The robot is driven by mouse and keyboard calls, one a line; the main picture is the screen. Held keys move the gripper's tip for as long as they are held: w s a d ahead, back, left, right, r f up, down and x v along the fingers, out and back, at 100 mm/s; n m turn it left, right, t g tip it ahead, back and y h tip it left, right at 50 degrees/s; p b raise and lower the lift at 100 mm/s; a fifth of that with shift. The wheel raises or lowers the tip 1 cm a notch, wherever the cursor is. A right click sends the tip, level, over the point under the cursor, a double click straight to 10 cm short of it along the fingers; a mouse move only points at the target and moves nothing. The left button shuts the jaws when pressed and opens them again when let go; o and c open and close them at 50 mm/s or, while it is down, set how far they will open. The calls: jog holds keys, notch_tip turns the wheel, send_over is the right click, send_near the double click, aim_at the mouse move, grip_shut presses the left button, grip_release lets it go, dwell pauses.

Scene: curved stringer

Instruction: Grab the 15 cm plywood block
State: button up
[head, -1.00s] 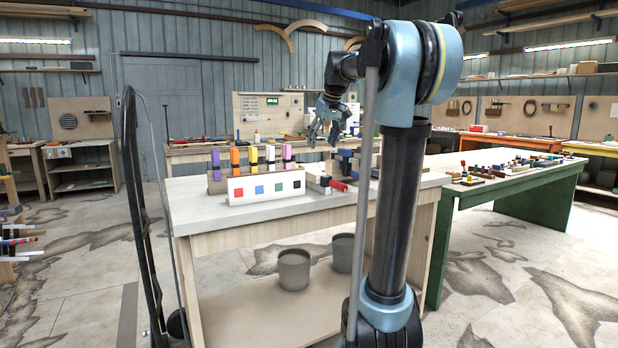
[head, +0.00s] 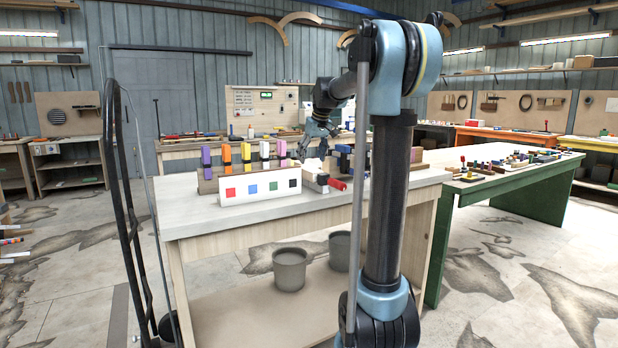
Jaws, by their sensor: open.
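My gripper (head: 312,151) is open and points down over the back right part of the pale workbench (head: 205,222). Its fingers are spread above a small group of objects, and I see nothing held between them. A light wooden piece (head: 313,184) lies on the bench below the gripper, among dark parts and a red-ended tool (head: 336,184). I cannot tell whether this piece is the 15 cm plywood block; the things there are small and partly hidden by one another and by my arm.
A white board with coloured squares (head: 260,188) stands on the bench, with purple, orange, yellow and pink clamp-like pieces behind it. Blue-and-black parts (head: 344,158) stand right of the gripper. Two grey buckets (head: 290,268) sit below. A green-legged table (head: 500,190) is at right. The bench's front left is clear.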

aim_at(309, 168)
jog(key=shift+x, duration=3.75)
jog(key=shift+d+r, duration=0.1)
jog(key=c, duration=1.2)
